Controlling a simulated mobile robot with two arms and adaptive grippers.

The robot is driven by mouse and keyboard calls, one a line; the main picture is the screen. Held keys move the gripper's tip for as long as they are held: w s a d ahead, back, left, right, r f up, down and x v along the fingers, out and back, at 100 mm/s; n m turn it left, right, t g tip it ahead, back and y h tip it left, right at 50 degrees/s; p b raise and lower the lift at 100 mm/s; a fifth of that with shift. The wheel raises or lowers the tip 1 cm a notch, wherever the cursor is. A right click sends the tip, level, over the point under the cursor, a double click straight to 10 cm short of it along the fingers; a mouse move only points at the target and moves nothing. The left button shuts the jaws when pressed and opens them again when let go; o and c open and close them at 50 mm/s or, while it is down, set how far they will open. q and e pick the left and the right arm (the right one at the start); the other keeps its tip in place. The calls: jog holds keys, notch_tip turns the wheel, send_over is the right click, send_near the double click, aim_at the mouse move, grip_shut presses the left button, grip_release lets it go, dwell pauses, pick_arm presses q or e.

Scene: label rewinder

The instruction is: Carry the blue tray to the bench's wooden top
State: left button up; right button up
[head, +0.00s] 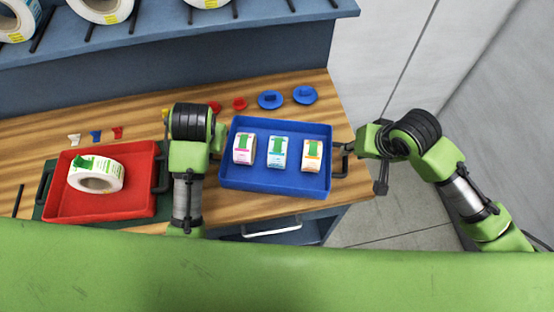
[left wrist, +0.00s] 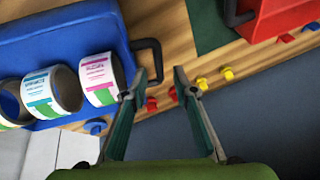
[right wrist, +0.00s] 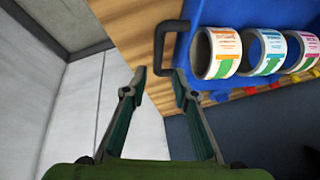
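The blue tray (head: 275,183) appears to rest level on the bench's wooden top (head: 255,206), with three label rolls (head: 278,152) standing in it. It has a black handle at each end. My right gripper (right wrist: 158,82) is open and empty just outside the tray's right handle (right wrist: 160,48); it also shows in the head view (head: 365,165). My left gripper (left wrist: 160,90) is open near the tray's left handle (left wrist: 154,62), which lies close to one fingertip. In the head view my left arm hides most of that gripper and the left handle.
A red tray (head: 140,202) with one label roll (head: 97,174) sits on a green mat to the left. Blue hubs (head: 270,99) and small red pieces (head: 239,103) lie behind the blue tray. A blue shelf (head: 200,50) stands at the back. Floor is clear right of the bench.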

jog(key=v, duration=0.4)
pick_arm(q)
jog(key=shift+f, duration=0.1)
pick_arm(e)
jog(key=shift+f, duration=0.1)
dwell(0.4)
